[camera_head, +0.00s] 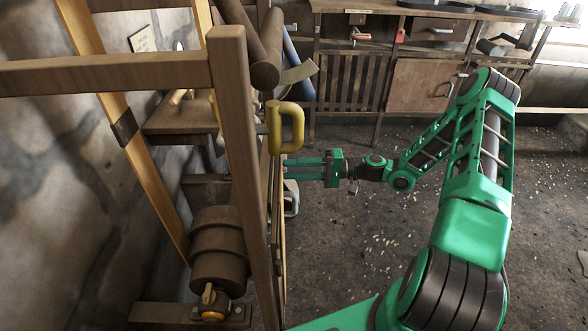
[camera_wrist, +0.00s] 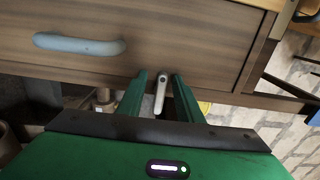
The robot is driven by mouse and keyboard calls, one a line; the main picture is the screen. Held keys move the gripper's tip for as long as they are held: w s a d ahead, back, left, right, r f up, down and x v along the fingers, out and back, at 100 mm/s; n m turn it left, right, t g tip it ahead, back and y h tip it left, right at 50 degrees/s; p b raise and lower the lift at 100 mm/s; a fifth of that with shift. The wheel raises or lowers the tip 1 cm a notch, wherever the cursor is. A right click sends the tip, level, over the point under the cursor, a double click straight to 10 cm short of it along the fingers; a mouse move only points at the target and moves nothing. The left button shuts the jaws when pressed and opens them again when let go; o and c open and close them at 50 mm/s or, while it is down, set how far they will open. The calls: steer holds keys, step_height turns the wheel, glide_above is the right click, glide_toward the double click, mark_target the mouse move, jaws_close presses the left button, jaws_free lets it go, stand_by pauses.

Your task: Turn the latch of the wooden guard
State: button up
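The wooden guard (camera_wrist: 205,40) is a brown plank panel that fills the upper part of the wrist view. In the head view it is seen nearly edge-on. A small silver latch (camera_wrist: 160,95) on its edge points down toward my gripper, slightly tilted. My gripper (camera_wrist: 160,78) is open, with one green finger on each side of the latch and a narrow gap showing on both sides. In the head view my gripper (camera_head: 289,168) reaches left to the guard, and the latch cannot be made out there.
A blue-grey handle (camera_wrist: 78,44) is fixed to the guard, left of the latch in the wrist view. A yellow handle (camera_head: 286,128) sticks out just above my gripper. A wooden post (camera_head: 243,170) stands to the left. A workbench (camera_head: 425,60) is behind; the floor at right is open.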

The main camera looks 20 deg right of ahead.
steer(key=shift+d+r, duration=0.1)
steer(key=v, duration=1)
steer(key=shift+d, duration=0.35)
